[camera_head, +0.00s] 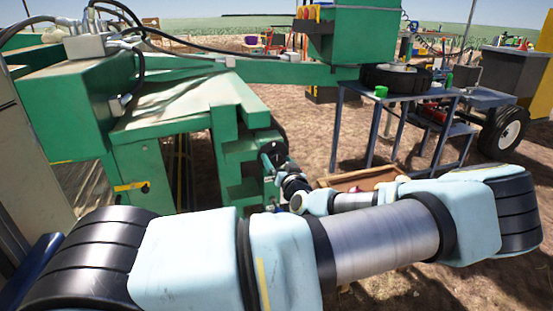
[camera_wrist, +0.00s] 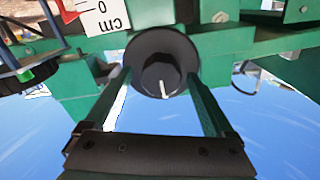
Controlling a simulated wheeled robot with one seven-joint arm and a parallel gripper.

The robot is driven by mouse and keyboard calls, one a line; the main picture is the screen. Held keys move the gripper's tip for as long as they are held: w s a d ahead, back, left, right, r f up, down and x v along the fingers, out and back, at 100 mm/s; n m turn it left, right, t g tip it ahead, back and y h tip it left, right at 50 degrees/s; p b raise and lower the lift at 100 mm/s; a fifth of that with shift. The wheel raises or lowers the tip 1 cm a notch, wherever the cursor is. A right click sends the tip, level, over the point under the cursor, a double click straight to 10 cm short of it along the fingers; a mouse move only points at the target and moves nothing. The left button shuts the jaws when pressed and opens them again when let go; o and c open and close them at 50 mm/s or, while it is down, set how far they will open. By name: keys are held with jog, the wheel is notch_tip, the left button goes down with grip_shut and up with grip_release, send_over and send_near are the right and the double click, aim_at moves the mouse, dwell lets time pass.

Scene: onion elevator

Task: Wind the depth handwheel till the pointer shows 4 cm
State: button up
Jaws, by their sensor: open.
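The depth handwheel (camera_wrist: 158,58) is a round black knob with a small pale mark on its face, in the upper middle of the wrist view. My gripper (camera_wrist: 160,80) is open, with one finger on each side of the handwheel; I cannot tell whether they touch it. A white scale plate (camera_wrist: 104,14) shows upside down at the top left, with "0" and "cm" readable and its other marks out of frame. A red piece (camera_wrist: 66,12), apparently the pointer, is beside the plate near the 0. In the head view, my arm hides much of the handwheel area.
The green machine frame (camera_head: 185,105) fills the left of the head view, with black hoses above. A blue metal table (camera_head: 400,95) stands to the right. A wooden crate (camera_head: 345,181) with a reddish onion lies below it, near my arm. Open soil lies between.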

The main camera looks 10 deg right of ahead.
jog(key=shift+w+a, duration=0.1)
jog(key=shift+w, duration=0.7)
jog(key=shift+c, duration=0.2)
jog(key=c, duration=1.3)
jog(key=shift+m, duration=0.3)
